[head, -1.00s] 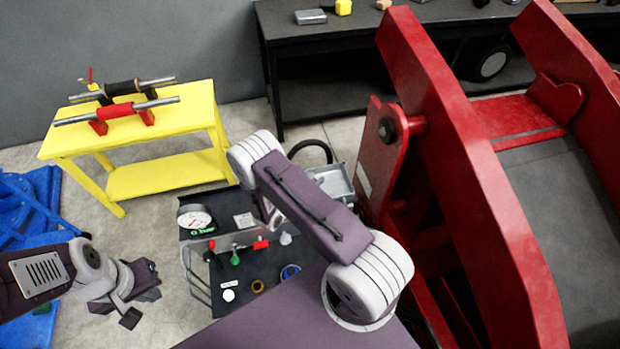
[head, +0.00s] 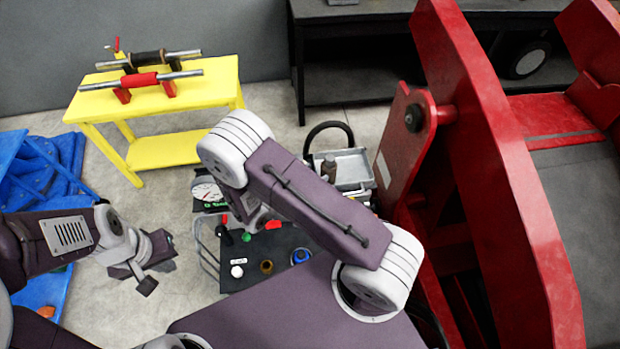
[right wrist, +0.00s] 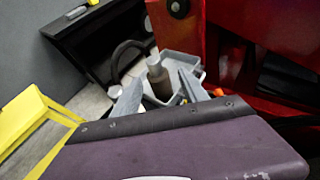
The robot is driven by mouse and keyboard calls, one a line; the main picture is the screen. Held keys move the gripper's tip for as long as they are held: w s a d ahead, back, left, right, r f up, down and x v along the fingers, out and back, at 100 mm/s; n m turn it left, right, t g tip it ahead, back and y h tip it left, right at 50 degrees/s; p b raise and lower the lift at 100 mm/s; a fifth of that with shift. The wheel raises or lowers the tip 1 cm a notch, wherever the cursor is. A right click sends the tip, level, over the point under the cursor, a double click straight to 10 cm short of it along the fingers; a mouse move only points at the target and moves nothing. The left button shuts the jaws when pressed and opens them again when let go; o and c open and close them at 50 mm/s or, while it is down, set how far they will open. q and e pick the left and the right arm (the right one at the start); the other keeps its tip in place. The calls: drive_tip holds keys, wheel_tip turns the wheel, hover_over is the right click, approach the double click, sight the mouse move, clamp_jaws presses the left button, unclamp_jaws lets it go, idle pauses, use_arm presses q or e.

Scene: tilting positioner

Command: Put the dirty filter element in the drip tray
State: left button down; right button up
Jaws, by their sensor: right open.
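The drip tray looks to be the grey metal tray (head: 357,160) beside the red frame in the head view. A grey-brown cylinder (head: 329,172) with a paler top, apparently the dirty filter element, shows at the tray's left side. In the right wrist view the cylinder (right wrist: 158,84) stands upright, seemingly in or just in front of the tray (right wrist: 182,58). My right gripper (right wrist: 156,88) is open, its grey fingers appearing on either side of the cylinder; contact cannot be told. In the head view my own arm hides it. My left gripper (head: 152,268) hangs over the floor, apparently empty.
A yellow table (head: 160,100) carries two rollers. The red positioner frame (head: 500,170) rises close on the right. A black hose (head: 330,128) arches behind the tray.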

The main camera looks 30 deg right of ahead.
drive_tip(key=s+d+r+m+g+y, duration=0.2)
drive_tip(key=s+d+m+g, duration=0.1)
drive_tip(key=s+m+g, duration=0.4)
drive_tip(key=s+a+r+m+t+y, duration=0.4)
drive_tip(key=a+m+y, duration=0.55)
drive_tip(key=m, duration=0.65)
wheel_tip(320, 180, down, 8)
drive_tip(key=g+b, duration=0.1)
drive_tip(key=b, duration=0.8)
drive_tip(key=shift+d+f+y+b, duration=0.2)
drive_tip(key=shift+d+y+b, duration=0.15)
drive_tip(key=shift+s, duration=0.2)
drive_tip(key=shift+w, duration=0.1)
